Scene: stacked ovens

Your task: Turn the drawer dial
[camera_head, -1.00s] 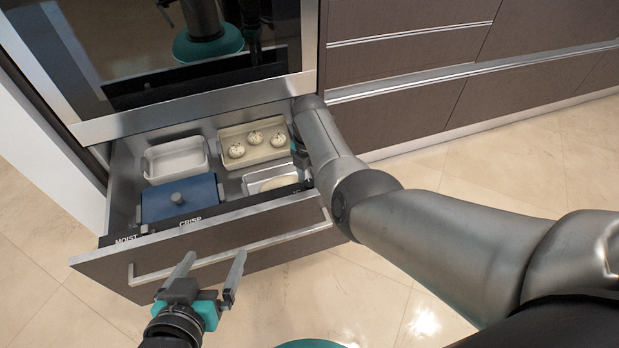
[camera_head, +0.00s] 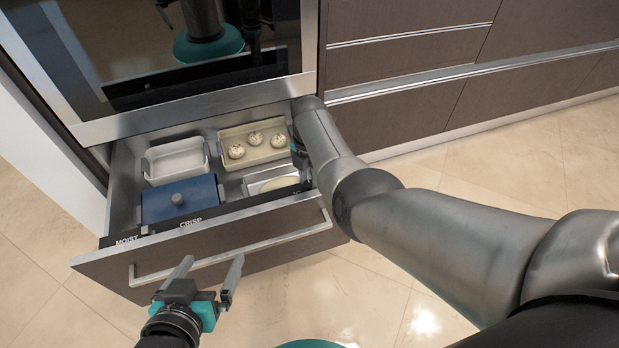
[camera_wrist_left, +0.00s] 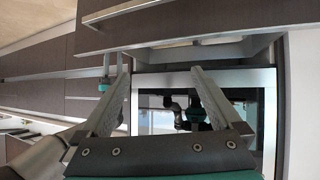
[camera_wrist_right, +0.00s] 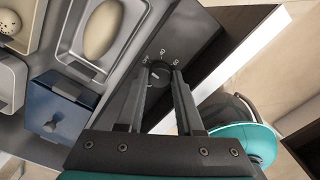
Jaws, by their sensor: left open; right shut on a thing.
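The drawer (camera_head: 240,257) under the oven stands pulled open, with the labels MOIST and CRISP on its front rim. The round dark drawer dial (camera_wrist_right: 160,69) sits on the drawer's inner panel beside small white markings in the right wrist view. My right gripper (camera_wrist_right: 157,82) is shut on the dial, with a finger on each side of it. In the head view my right arm hides the dial and most of that gripper. My left gripper (camera_head: 211,264) is open and empty in front of the drawer handle (camera_head: 230,252); it also shows in the left wrist view (camera_wrist_left: 158,68).
The drawer holds an empty white tray (camera_head: 176,155), a beige tray (camera_head: 226,159) of buns, a blue lidded pot (camera_head: 160,203) and a metal tray (camera_head: 248,186) with a pale loaf (camera_wrist_right: 102,29). The oven (camera_head: 210,95) is above. Open floor lies at the right.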

